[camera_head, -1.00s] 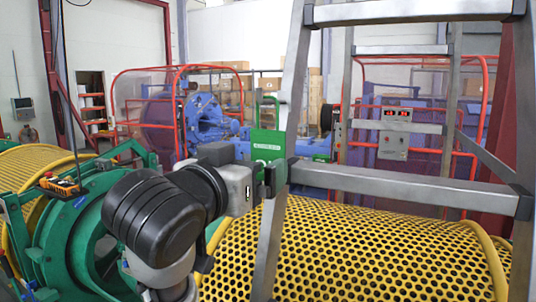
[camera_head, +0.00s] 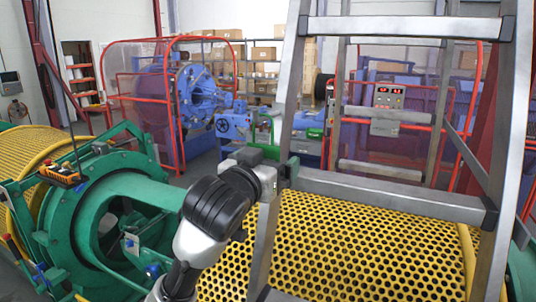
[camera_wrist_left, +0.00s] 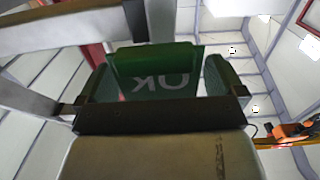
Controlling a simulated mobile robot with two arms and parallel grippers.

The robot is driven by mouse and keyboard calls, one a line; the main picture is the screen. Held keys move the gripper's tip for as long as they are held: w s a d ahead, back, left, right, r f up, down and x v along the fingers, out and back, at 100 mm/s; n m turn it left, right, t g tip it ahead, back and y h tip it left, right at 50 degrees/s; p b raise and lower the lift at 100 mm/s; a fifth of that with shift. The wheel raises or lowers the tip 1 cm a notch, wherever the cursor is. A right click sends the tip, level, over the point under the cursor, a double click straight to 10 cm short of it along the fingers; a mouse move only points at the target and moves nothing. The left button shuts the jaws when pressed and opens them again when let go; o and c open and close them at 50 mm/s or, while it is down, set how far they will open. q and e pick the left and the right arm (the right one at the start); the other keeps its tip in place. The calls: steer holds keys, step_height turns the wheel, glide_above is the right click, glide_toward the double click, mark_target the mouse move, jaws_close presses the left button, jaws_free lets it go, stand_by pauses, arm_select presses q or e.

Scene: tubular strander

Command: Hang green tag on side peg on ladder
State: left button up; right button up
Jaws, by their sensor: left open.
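The green tag (camera_wrist_left: 155,68) shows in the left wrist view, with the letters OK upside down on it. It stands between the two dark green fingers of my left gripper (camera_head: 284,172), which are open, with a gap at the right finger. In the head view the gripper is at the ladder's (camera_head: 274,225) left rail, near the level of a rung. My right gripper is not in view.
A yellow perforated guard (camera_head: 345,245) lies behind the ladder. A green ring-shaped machine (camera_head: 70,225) with an orange control box (camera_head: 60,174) is at the left. A red-framed blue machine (camera_head: 195,90) and a grey panel with red displays (camera_head: 388,97) stand further back.

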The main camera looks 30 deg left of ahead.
arm_select(q)
steer(key=shift+w, duration=0.2)
steer(key=c, duration=1)
steer(key=shift+r, duration=1.35)
